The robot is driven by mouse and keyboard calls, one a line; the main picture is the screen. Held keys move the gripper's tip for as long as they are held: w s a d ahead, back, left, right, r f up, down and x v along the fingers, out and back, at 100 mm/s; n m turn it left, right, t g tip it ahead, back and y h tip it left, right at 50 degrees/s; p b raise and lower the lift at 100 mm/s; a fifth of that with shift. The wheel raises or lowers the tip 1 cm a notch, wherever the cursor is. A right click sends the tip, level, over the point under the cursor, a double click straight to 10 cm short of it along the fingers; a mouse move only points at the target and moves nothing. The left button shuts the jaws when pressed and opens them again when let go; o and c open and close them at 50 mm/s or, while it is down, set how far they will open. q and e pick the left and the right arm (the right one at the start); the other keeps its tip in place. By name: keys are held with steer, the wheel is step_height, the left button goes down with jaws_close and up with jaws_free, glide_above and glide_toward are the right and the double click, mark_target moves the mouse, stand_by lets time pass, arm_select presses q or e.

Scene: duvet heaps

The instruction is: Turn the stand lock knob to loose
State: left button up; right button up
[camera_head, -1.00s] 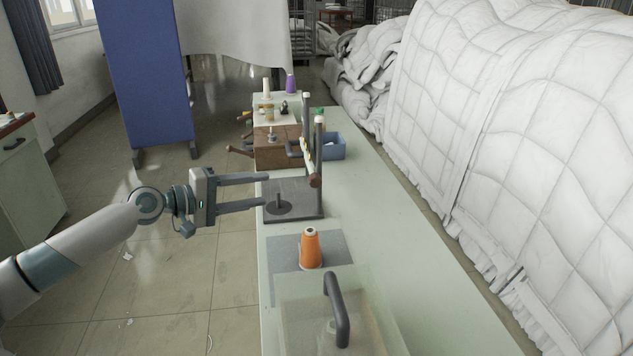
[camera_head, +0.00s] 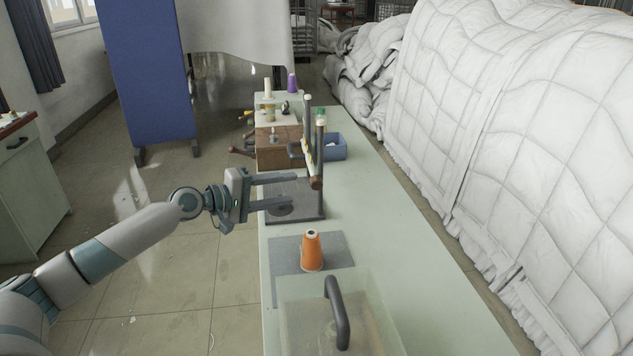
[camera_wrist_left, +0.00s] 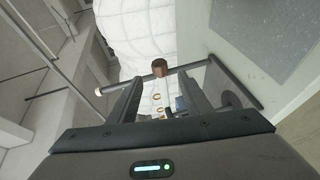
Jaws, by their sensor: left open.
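The stand has a dark grey base plate (camera_head: 313,210) and upright dark posts (camera_head: 321,150) on the pale green bench. A brown knob (camera_head: 316,183) sits low on the stand, facing the camera side; in the left wrist view the knob (camera_wrist_left: 160,68) shows beyond and roughly between the fingers. My left gripper (camera_head: 291,189) reaches in from the left over the base plate. Its fingers are open and empty, apart from the knob. Whether the knob is tight or loose cannot be told. My right gripper is not in view.
An orange thread cone (camera_head: 311,250) stands on a grey mat (camera_head: 342,256) in front of the stand. Nearer is a clear cover with a dark handle (camera_head: 336,312). A wooden box (camera_head: 272,152) and blue bin (camera_head: 335,147) stand behind. The bench's right side is bare.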

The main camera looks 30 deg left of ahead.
mark_target(311, 184)
arm_select(q)
steer(key=p+x, duration=0.1)
steer(key=x, duration=0.7)
steer(key=shift+w+d, duration=0.25)
steer(key=shift+w, duration=0.1)
steer(key=shift+w+d+f+p, duration=0.15)
steer(key=shift+w+d+p, duration=0.2)
steer(key=shift+w, duration=0.25)
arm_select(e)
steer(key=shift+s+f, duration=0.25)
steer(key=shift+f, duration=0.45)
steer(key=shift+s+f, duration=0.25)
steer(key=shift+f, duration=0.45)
arm_select(q)
steer(key=c, duration=1.1)
